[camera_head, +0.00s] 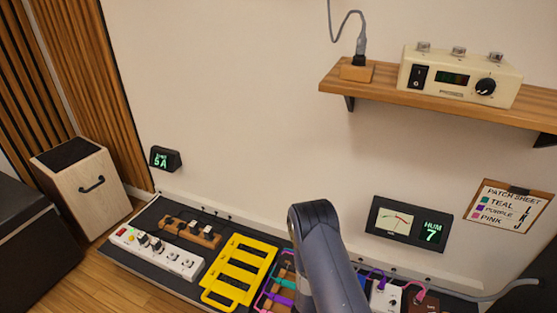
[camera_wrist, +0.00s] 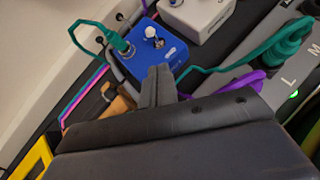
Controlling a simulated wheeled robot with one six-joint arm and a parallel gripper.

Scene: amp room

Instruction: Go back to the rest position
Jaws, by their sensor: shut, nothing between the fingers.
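My gripper (camera_wrist: 158,84) shows in the wrist view with its fingers shut and nothing between them. Its tips are close to the near side of a blue pedal (camera_wrist: 155,50); I cannot tell whether they touch it. A teal plug stands in the blue pedal and a teal cable runs to the right. In the head view my arm rises at the bottom middle, in front of the pedalboard (camera_head: 150,218). My gripper is hidden there.
A yellow rack (camera_head: 240,268), a white power strip (camera_head: 158,252) and a white pedal (camera_head: 384,296) sit on the board. Teal, purple and pink cables lie around my gripper. A wooden shelf (camera_head: 390,90) holds a cream amp unit (camera_head: 460,75).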

